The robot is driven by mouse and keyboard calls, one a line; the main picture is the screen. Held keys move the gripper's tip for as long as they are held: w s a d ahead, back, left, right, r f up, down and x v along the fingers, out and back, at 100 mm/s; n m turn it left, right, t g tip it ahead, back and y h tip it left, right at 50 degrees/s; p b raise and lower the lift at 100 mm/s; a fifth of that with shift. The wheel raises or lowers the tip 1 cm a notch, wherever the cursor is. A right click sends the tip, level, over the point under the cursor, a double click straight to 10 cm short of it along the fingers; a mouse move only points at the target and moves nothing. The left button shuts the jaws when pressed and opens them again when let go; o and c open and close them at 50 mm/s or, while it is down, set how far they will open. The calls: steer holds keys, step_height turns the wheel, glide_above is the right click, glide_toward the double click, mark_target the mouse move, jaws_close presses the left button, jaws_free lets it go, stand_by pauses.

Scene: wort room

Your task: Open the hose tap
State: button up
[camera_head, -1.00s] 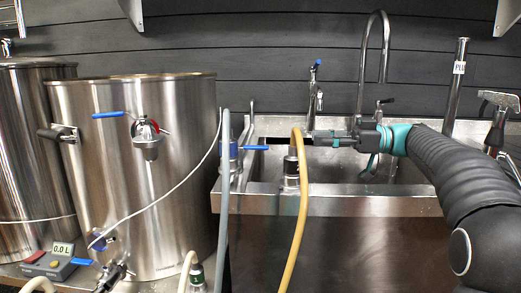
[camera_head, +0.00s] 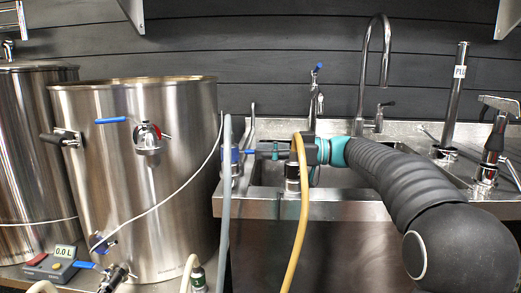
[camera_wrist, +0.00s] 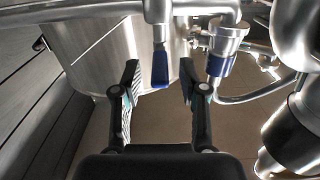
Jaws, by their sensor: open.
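The hose tap's blue lever (camera_head: 249,151) points right, level, at the left end of the sink in the head view. In the wrist view the blue lever (camera_wrist: 160,70) hangs from a metal valve body (camera_wrist: 158,15), its end between my fingertips. My gripper (camera_wrist: 159,70) is open, one finger on each side of the lever, with gaps visible and no clear contact. In the head view my gripper (camera_head: 267,151) reaches in from the right at the lever, partly hidden by the yellow hose (camera_head: 302,215).
A grey hose (camera_head: 225,210) hangs by the tap. A steel kettle (camera_head: 165,210) stands left. The sink's front rim (camera_head: 345,208) runs below my arm. A faucet with a blue lever (camera_head: 317,68) and a tall spout (camera_head: 386,45) rise behind.

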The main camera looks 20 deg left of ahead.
steer(key=shift+s+a, duration=0.15)
steer(key=shift+a, duration=0.5)
jaws_close()
